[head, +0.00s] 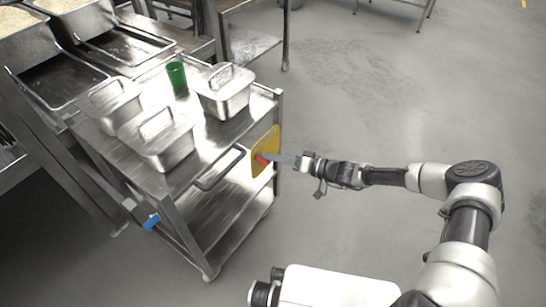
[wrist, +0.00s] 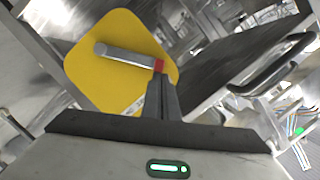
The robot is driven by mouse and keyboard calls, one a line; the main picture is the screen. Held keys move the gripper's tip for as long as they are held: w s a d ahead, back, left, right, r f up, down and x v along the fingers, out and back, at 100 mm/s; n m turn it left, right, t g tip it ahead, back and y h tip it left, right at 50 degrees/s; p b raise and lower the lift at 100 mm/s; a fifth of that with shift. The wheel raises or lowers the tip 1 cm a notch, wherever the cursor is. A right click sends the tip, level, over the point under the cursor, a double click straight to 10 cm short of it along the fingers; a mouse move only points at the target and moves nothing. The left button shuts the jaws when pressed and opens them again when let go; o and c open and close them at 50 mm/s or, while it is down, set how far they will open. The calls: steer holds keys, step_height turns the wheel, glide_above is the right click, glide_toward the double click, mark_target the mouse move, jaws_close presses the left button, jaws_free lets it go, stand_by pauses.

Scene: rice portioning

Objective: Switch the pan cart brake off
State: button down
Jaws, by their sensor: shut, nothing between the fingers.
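The pan cart (head: 215,150) stands left of centre in the head view. A yellow plate (head: 270,138) is fixed at its right side, and it also fills much of the wrist view (wrist: 105,75). On the plate is a grey brake lever (wrist: 125,55) with a red tip (wrist: 159,66), lying nearly level and slanting slightly down to the right in the wrist view. My gripper (head: 270,158) is shut and empty, its fingertips (wrist: 160,78) right at the red tip. I cannot tell whether they touch it.
Lidded steel pans (head: 224,93) and a green cup (head: 177,76) stand on the cart top. A black cart handle (head: 219,170) and a blue part (head: 152,221) are on the near side. The floor right of the cart is open.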

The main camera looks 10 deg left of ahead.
steer(key=shift+s+a+f, duration=0.1)
steer(key=shift+s+f, duration=0.1)
steer(key=shift+s, duration=0.05)
steer(key=d+r+p, duration=0.1)
steer(key=d+r, duration=0.4)
steer(key=d, duration=0.6)
steer(key=shift+w, duration=0.4)
steer(key=shift+a+r, duration=0.1)
